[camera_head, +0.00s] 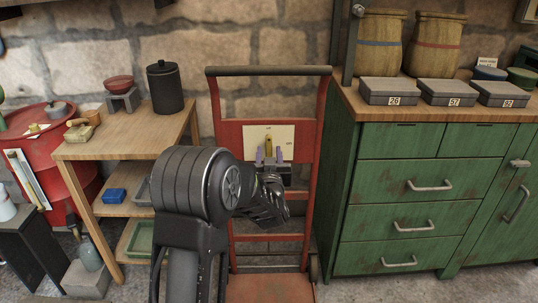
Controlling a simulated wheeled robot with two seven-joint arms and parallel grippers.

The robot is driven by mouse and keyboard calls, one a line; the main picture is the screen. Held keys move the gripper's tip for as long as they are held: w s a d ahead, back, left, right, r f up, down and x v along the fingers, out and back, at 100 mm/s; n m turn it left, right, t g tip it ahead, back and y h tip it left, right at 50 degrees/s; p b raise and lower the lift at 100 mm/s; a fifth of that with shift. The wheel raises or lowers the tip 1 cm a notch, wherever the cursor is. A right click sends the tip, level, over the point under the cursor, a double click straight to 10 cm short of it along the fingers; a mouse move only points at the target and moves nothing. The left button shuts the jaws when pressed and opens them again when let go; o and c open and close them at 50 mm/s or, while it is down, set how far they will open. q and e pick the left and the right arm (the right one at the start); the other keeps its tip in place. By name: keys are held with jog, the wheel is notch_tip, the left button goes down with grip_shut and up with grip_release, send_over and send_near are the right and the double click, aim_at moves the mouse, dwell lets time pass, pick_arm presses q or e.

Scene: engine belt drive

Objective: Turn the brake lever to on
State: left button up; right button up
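The brake lever (268,146) is a small yellowish upright handle in front of a cream plate (285,138) with small markings. The plate is fixed to the upper red panel of a red hand-truck-like frame (228,132). My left gripper (269,155) reaches up to the plate from below. Its two purplish fingertips stand apart, one on each side of the lever, with what looks like a small gap on both sides. Whether they touch the lever is too small to tell. My arm and gripper body hide the area below the plate. My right gripper is out of view.
A wooden shelf table (130,133) with a black canister (165,87) stands at left, near my arm. A green cabinet (400,200) with drawers stands close at right. Grey numbered boxes (389,91) lie on its top. A stone wall is behind.

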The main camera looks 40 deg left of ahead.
pick_arm(q)
jog(key=shift+c, duration=0.2)
grip_shut()
